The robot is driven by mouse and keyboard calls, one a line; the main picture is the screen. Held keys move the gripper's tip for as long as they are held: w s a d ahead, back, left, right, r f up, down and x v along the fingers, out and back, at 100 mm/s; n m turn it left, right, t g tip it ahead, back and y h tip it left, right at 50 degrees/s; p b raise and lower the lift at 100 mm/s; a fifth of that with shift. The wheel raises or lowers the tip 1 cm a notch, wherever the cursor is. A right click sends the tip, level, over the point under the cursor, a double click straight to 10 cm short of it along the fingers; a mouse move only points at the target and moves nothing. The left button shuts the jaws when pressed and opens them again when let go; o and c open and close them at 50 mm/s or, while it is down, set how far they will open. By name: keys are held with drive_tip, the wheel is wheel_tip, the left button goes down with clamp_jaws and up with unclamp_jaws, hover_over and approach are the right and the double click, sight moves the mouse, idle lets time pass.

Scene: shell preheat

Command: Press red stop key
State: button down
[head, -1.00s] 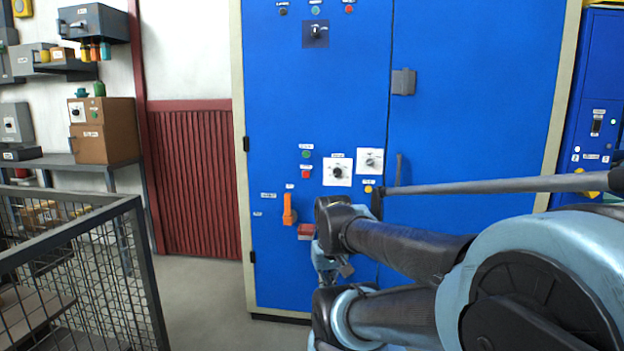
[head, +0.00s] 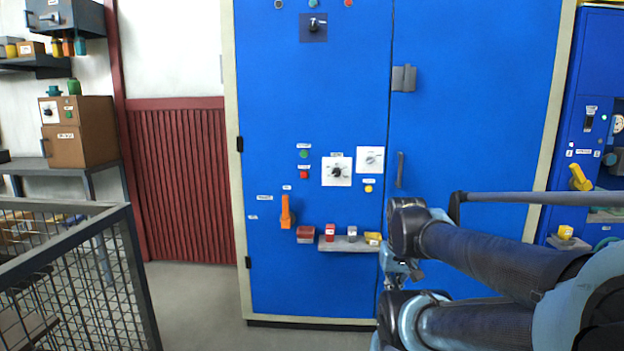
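A round red key (head: 304,174) sits on the left door of the blue cabinet (head: 450,130), just below a green key (head: 304,153), with small labels beside them too small to read. A second red button (head: 348,3) is at the top edge of the view. My gripper (head: 397,270) is low near the seam of the two cabinet doors, right of and below the red key and apart from it. My arm links partly hide it, so its fingers cannot be made out.
An orange handle (head: 286,216), a red box (head: 305,235) and a small shelf (head: 345,247) with little blocks are below the keys. Two dials (head: 337,172) are to their right. A wire cage (head: 75,270) stands at left. Floor between cage and cabinet is clear.

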sight(304, 175)
drive_tip(key=w+a+r+n+t+y, duration=0.1)
drive_tip(key=w+a+r, duration=0.3)
drive_tip(key=w, duration=0.4)
drive_tip(key=w+a+r+n+t+y, duration=0.15)
drive_tip(key=w+a+r, duration=0.25)
drive_tip(key=w, duration=0.4)
drive_tip(key=w+a+r+n+t+y, duration=0.15)
drive_tip(key=w+a+r, duration=0.25)
drive_tip(key=w, duration=0.5)
drive_tip(key=w+a+r+t+y, duration=0.1)
drive_tip(key=w+a+t, duration=0.1)
drive_tip(key=w+a, duration=0.5)
drive_tip(key=w+a+r+t+y, duration=0.1)
drive_tip(key=w+a, duration=0.6)
drive_tip(key=w, duration=0.7)
drive_tip(key=shift+a+r+t+y, duration=0.25)
drive_tip(key=shift+r+t+y, duration=0.2)
drive_tip(key=shift+y, duration=0.15)
drive_tip(key=shift+w+d, duration=0.2)
drive_tip(key=shift+w, duration=4.2)
drive_tip(key=shift+w, duration=0.1)
drive_tip(key=shift+w, duration=0.25)
